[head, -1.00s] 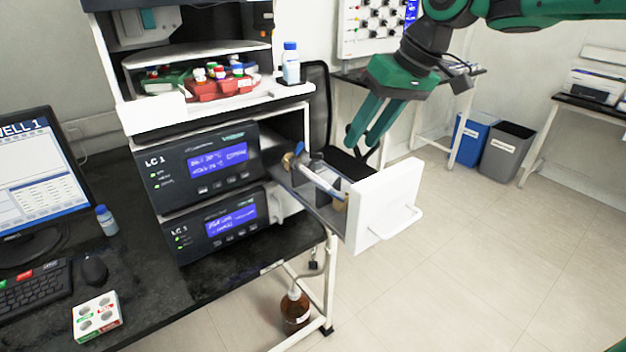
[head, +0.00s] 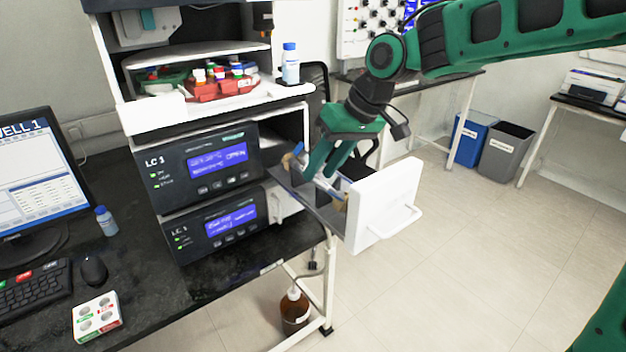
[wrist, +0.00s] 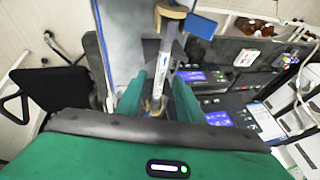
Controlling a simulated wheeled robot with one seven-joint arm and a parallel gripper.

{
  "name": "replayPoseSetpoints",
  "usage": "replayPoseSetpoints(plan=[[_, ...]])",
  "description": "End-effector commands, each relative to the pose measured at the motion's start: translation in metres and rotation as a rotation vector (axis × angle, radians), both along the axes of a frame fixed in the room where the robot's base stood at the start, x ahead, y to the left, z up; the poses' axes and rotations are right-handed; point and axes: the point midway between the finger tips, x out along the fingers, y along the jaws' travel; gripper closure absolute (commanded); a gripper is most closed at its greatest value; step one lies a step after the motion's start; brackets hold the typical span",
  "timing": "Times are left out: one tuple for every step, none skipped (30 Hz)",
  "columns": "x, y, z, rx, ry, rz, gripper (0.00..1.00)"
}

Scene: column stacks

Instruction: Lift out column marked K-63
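A slim silver-white column (wrist: 165,60) lies in brass-coloured holders in the pulled-out drawer (head: 385,208) of the LC 1 unit. Blue print shows on it in the wrist view, but I cannot read a K-63 mark. My gripper (head: 321,177) is lowered over the drawer and hides part of the column in the head view. In the wrist view the green fingers of my gripper (wrist: 158,82) stand apart, one on each side of the column, with visible gaps. A blue fitting (wrist: 201,25) is beside the far holder.
The drawer's white front with its handle stands right of my gripper. Two stacked LC 1 units (head: 210,165) are to the left. A blue-capped bottle (head: 290,64) and red vial tray (head: 222,88) sit above. A brown bottle (head: 295,308) stands on the floor. Open floor is at the right.

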Motion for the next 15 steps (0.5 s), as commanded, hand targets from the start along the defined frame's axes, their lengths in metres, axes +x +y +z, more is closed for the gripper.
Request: replayPoseSetpoints(plan=[[0.0006,0.0018,-0.0047,0.0,0.001,-0.001,0.66],[0.001,0.0027,-0.0066,0.0,0.0,-0.001,0.66],[0.0014,0.0036,-0.0086,-0.001,0.0,-0.001,0.66],[0.0016,0.004,-0.0095,-0.001,0.0,-0.001,0.66],[0.0018,0.0042,-0.0101,-0.001,0.0,-0.001,0.66],[0.0019,0.0044,-0.0105,-0.001,0.0,-0.001,0.66],[0.0019,0.0044,-0.0104,-0.001,0.0,-0.001,0.66],[0.002,0.0043,-0.0103,-0.001,0.0,-0.001,0.66],[0.002,0.0042,-0.0102,0.0,-0.001,-0.002,0.66],[0.0019,0.0042,-0.0101,0.0,-0.001,-0.002,0.66],[0.002,0.0041,-0.0101,0.0,-0.001,-0.002,0.66],[0.0019,0.0042,-0.01,0.0,-0.001,-0.002,0.76],[0.0021,0.0041,-0.01,0.0,-0.001,-0.002,0.83],[0.002,0.0041,-0.0099,0.0,-0.001,-0.002,0.9],[0.002,0.0041,-0.0099,0.0,-0.001,-0.002,1.0]])
